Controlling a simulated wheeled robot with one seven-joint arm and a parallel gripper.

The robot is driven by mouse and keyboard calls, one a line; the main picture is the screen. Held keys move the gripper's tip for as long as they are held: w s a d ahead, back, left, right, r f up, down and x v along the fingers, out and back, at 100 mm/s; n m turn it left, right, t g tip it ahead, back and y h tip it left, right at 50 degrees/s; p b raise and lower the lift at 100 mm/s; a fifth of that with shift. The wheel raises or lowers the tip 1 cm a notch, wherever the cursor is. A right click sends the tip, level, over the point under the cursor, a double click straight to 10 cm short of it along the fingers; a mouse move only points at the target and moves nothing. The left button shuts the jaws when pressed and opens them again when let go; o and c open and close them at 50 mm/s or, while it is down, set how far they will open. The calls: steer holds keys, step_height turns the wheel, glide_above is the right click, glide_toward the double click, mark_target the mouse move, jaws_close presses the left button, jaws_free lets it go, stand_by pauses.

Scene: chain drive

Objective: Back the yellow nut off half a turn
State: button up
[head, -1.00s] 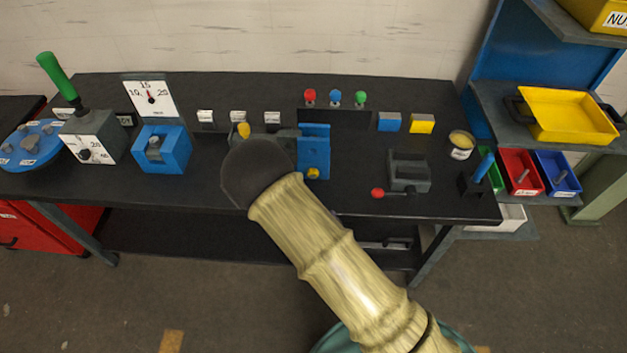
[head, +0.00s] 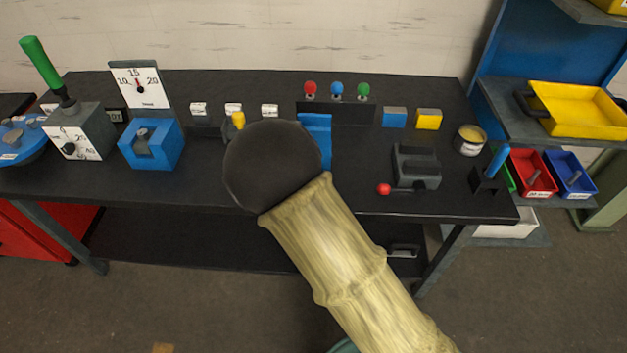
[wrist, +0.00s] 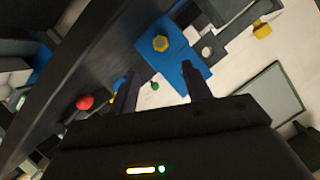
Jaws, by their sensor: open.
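The gap in depth is hard to judge. In the head view, the top of the blue plate (head: 315,123) shows behind my arm.
A yellow knob (head: 238,120) stands left of the blue plate; it also shows in the wrist view (wrist: 262,29). A grey block (head: 415,167) and a red ball handle (head: 383,189) are to the right. A blue block (head: 152,145) stands to the left.

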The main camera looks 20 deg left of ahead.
steer(key=p+x, duration=0.2)
steer(key=x, duration=1)
steer(key=shift+w+a, duration=0.15)
steer(key=shift+w, duration=0.05)
steer(key=shift+c, duration=0.4)
steer(key=c, duration=0.9)
